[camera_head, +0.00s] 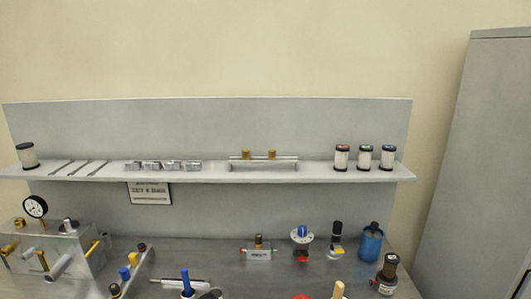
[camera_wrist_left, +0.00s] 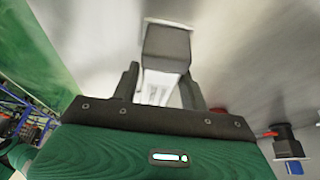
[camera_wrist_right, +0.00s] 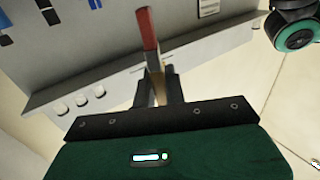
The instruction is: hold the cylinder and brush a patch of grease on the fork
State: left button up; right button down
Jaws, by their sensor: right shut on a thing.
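In the right wrist view, my right gripper (camera_wrist_right: 157,85) is shut on a thin tool with a wooden shaft (camera_wrist_right: 159,93) and a red far end (camera_wrist_right: 147,28), which looks like the brush. In the left wrist view, my left gripper (camera_wrist_left: 160,80) has its fingers apart. A dark grey block (camera_wrist_left: 166,42) stands just beyond the fingertips, with a bright metal part (camera_wrist_left: 158,88) between the fingers. I cannot tell whether these are the cylinder and fork. In the head view, a silver, cylinder-like piece (camera_head: 172,281) lies on the bench. I cannot make out any grease.
A shelf (camera_head: 210,177) with jars and small metal parts runs above the bench (camera_head: 215,255). A metal block with a gauge (camera_head: 35,207) stands left. A tall grey cabinet (camera_head: 475,150) is beyond.

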pick_arm(q)
jog(key=c, duration=0.5)
jog(key=shift+s+f, duration=0.15)
jog(key=shift+f, duration=0.2)
dwell(0.7)
